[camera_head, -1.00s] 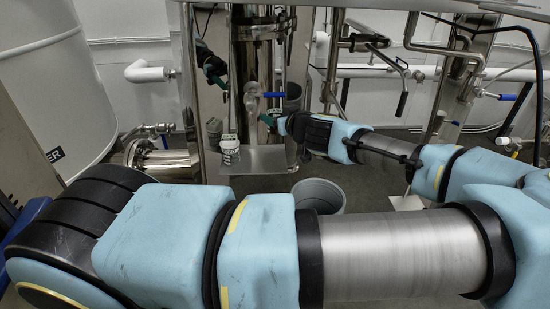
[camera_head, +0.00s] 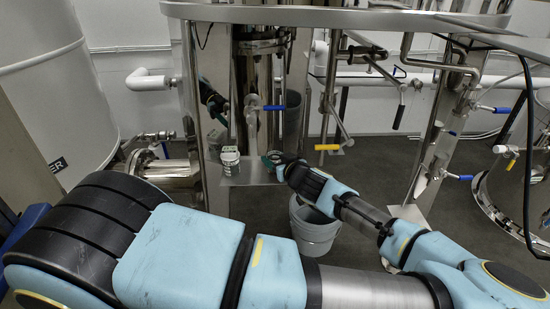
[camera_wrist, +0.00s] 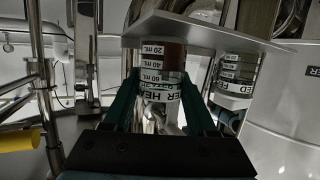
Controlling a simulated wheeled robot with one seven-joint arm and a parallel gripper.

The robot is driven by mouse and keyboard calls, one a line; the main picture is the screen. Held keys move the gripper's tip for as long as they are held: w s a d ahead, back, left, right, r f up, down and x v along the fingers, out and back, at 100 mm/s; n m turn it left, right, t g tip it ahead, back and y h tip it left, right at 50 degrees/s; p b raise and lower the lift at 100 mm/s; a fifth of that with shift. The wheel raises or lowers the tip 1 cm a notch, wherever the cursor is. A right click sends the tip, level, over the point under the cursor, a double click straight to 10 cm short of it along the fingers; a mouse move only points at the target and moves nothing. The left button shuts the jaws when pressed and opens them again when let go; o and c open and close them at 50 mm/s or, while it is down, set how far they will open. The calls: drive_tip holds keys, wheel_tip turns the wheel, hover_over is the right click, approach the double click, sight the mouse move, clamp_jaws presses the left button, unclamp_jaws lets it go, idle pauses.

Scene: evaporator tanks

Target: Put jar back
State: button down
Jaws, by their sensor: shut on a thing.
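A clear jar with white labels and dark contents (camera_wrist: 160,85) is between the two teal fingers of my gripper (camera_wrist: 163,105) in the wrist view. That view appears upside down. The jar's end with the dark contents is close to the metal shelf plate (camera_wrist: 200,30); I cannot tell whether they touch. In the camera_head view my gripper (camera_head: 273,159) is low beside the steel column, at the right part of the shelf plate (camera_head: 248,178), and mostly covers the held jar. A second labelled jar (camera_head: 230,161) stands on the shelf to the left; it also shows in the wrist view (camera_wrist: 235,80).
A blue-handled valve (camera_head: 273,108) is above the shelf. A yellow-handled valve (camera_head: 327,147) is to the right of my gripper. A grey bucket (camera_head: 316,232) stands below my forearm. Steel frame legs (camera_head: 432,150) stand at the right.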

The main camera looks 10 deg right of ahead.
drive_tip(key=shift+f, duration=0.1)
drive_tip(key=shift+c, duration=1)
unclamp_jaws()
